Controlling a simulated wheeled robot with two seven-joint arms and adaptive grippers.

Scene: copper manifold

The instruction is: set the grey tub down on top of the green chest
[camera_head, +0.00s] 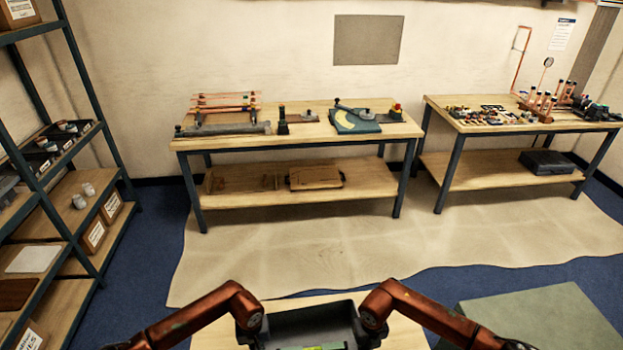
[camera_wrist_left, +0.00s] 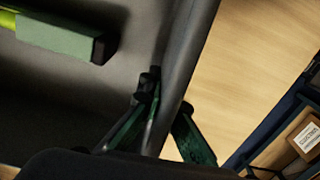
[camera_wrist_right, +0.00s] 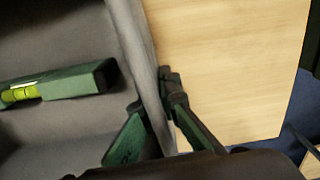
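The grey tub (camera_head: 290,322) is at the bottom middle of the head view, above a pale wooden top, between my two arms. A green spirit level with a yellow vial lies inside it and shows in the left wrist view (camera_wrist_left: 62,36) and the right wrist view (camera_wrist_right: 70,84). My left gripper (camera_wrist_left: 168,98) has its fingers on both sides of one tub wall, closed on it. My right gripper (camera_wrist_right: 172,90) is closed on the opposite wall the same way. Whether the tub rests on the wood or hangs just above it cannot be told. The green chest (camera_head: 545,318) is at the lower right, its flat top bare.
The pale wooden top (camera_head: 405,335) shows around the tub. A workbench (camera_head: 300,140) with tools and a second bench (camera_head: 520,125) with copper parts stand along the wall. A shelf rack (camera_head: 65,190) stands left. A beige sheet (camera_head: 330,240) covers open floor.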

